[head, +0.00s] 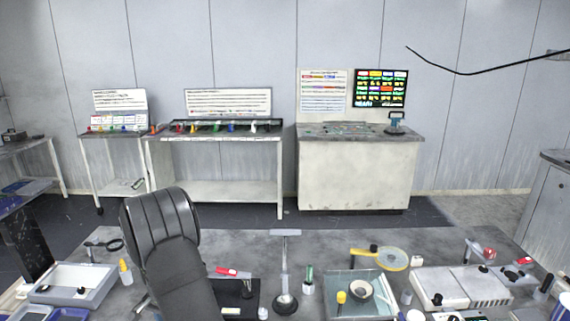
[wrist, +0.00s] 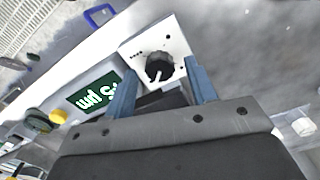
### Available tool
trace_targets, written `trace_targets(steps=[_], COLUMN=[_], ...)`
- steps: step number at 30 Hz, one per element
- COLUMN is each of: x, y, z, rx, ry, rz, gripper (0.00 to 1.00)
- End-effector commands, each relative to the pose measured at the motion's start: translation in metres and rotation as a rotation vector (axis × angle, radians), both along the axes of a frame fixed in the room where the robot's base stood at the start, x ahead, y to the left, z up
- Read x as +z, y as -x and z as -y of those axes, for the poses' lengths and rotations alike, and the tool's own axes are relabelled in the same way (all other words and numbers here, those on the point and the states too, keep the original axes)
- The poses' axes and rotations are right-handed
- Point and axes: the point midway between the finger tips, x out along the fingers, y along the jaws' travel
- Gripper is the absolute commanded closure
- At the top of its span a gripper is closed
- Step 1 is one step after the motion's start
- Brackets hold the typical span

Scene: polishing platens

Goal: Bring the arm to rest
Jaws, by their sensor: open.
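My gripper (wrist: 162,88) shows in the wrist view with its two blue-grey fingers spread apart. It is open, and I see nothing gripped between the fingers. Beyond the fingertips is a white control panel with a black round knob (wrist: 160,67). The knob appears between the fingers; I cannot tell whether they touch the panel. A green display (wrist: 95,92) with white characters lies left of the left finger. In the head view my dark arm rises over the bench at left of centre, and my gripper cannot be made out there.
The grey bench (head: 330,247) holds a white tray (head: 105,281) at left, a metal stand (head: 285,262) in the middle, a glass tray (head: 338,306), a yellow-rimmed disc (head: 390,258) and a white machine (head: 435,287) at right. A cabinet (head: 355,175) stands behind. Air above the bench's middle is open.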

Motion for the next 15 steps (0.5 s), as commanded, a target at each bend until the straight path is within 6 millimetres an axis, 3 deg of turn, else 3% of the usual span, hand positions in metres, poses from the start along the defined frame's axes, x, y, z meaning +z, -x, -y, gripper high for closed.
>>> trace_targets(steps=[5, 15], x=[-0.0098, -0.0097], y=[0.0000, -0.0001], z=[0.0000, -0.0001], rx=[0.000, 0.000], ry=[0.000, -0.001], rz=[0.000, 0.001], gripper=[0.48, 0.48])
